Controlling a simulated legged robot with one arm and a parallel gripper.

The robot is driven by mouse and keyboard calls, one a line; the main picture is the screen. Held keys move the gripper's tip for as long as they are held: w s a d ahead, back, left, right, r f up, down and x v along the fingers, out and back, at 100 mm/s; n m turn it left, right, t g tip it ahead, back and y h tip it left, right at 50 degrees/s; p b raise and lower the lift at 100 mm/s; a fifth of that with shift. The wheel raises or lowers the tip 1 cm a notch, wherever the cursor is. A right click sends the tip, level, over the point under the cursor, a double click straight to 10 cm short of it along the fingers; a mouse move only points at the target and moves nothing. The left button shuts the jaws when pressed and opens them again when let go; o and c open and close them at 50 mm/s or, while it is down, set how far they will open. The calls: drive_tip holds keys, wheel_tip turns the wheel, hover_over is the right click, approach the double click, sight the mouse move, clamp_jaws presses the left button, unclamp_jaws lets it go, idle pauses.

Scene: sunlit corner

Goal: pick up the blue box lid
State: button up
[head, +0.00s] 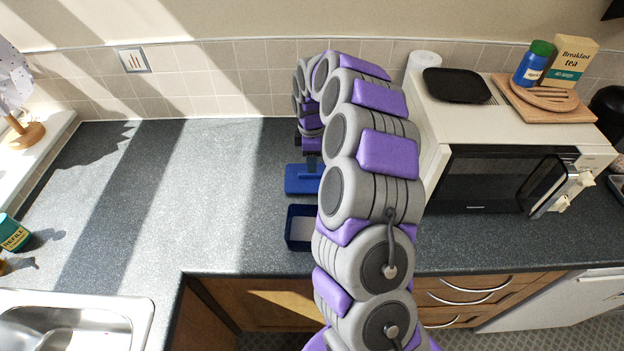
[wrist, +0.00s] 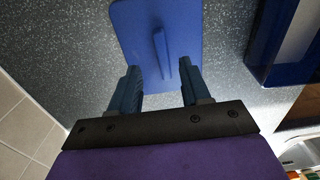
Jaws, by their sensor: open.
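The blue box lid (head: 299,180) lies flat on the grey speckled counter in the head view, partly hidden behind my arm. In the wrist view the lid (wrist: 138,30) is a flat blue plate with a raised bar handle (wrist: 162,54). My gripper (wrist: 162,80) is open, with one finger on each side of the handle's near end and gaps on both sides. In the head view my gripper (head: 311,160) is at the lid, mostly hidden by my arm. I cannot tell its exact height above the lid.
An open blue box (head: 290,243) stands near the counter's front edge, close to the lid; it also shows in the wrist view (wrist: 262,50). A microwave (head: 480,180) stands to the right, a sink (head: 135,305) at lower left. The counter left of the lid is clear.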

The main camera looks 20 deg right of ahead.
sight(310, 177)
drive_tip(key=f, duration=0.2)
drive_tip(key=a+f+b, duration=0.1)
drive_tip(key=f, duration=0.1)
drive_tip(key=shift+a+f, duration=0.1)
drive_tip(key=shift+f, duration=0.1)
drive_tip(key=shift+d+f+b, duration=0.2)
drive_tip(key=shift+f+b, duration=0.1)
drive_tip(key=shift+s+d, duration=0.1)
drive_tip(key=shift+d, duration=0.25)
drive_tip(key=shift+c, duration=0.3)
drive_tip(key=shift+a, duration=0.3)
clamp_jaws()
